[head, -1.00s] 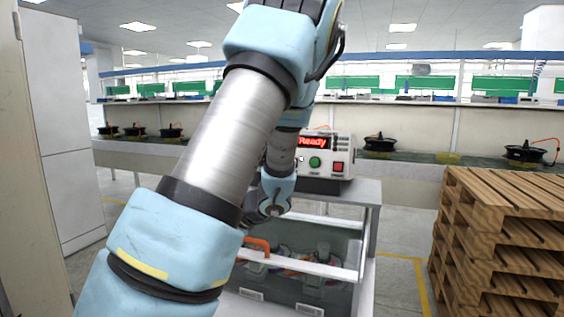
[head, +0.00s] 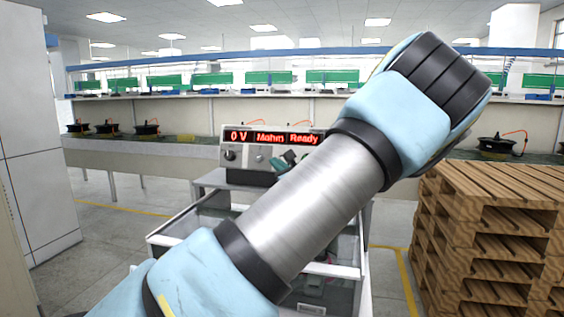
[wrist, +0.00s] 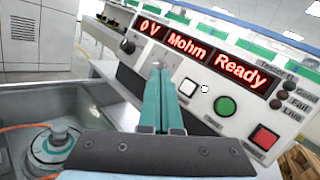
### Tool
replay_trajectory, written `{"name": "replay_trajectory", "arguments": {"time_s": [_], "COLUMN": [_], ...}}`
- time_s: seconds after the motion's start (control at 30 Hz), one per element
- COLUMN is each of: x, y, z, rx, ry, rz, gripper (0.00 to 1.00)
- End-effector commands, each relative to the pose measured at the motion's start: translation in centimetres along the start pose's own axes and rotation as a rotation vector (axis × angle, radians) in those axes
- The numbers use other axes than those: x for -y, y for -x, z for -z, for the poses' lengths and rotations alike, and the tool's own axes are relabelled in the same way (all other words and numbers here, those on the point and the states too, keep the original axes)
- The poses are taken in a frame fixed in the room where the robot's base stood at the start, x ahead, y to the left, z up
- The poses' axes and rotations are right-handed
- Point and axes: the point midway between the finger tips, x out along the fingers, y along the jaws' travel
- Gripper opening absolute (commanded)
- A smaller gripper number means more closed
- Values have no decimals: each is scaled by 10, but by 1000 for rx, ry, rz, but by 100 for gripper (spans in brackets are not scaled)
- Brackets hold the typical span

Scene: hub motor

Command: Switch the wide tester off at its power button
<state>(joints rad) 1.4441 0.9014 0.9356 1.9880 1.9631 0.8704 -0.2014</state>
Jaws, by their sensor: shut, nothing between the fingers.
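The wide tester (head: 235,139) is a pale box with a lit red display reading "0 V", "Mohm" and "Ready". It also shows in the wrist view (wrist: 165,65), with a dark knob (wrist: 127,46), a small white square button (wrist: 187,87), a green round button (wrist: 225,106) and a red square button (wrist: 263,137). Labels are too small to read, so I cannot tell for certain which is the power button. My gripper (wrist: 160,68) is shut and empty, its teal fingertips in front of the panel, left of the white button. Contact cannot be told.
The tester stands on a grey cart with a clear-sided bin (head: 190,225) below. Stacked wooden pallets (head: 490,235) stand at the right, a pale cabinet (head: 35,150) at the left. Behind runs a long bench with several black hub motors (head: 147,130).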

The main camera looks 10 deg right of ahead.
Motion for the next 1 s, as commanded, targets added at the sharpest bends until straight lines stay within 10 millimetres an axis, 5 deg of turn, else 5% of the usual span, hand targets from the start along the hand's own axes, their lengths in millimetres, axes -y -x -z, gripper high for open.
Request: {"name": "replay_trajectory", "arguments": {"time_s": [0.37, 1.0], "x": [2, 40], "y": [-6, -58], "z": [5, 43], "rx": [1, -1], "ry": [1, 3], "rz": [-4, -5], "gripper": [0, 0]}}
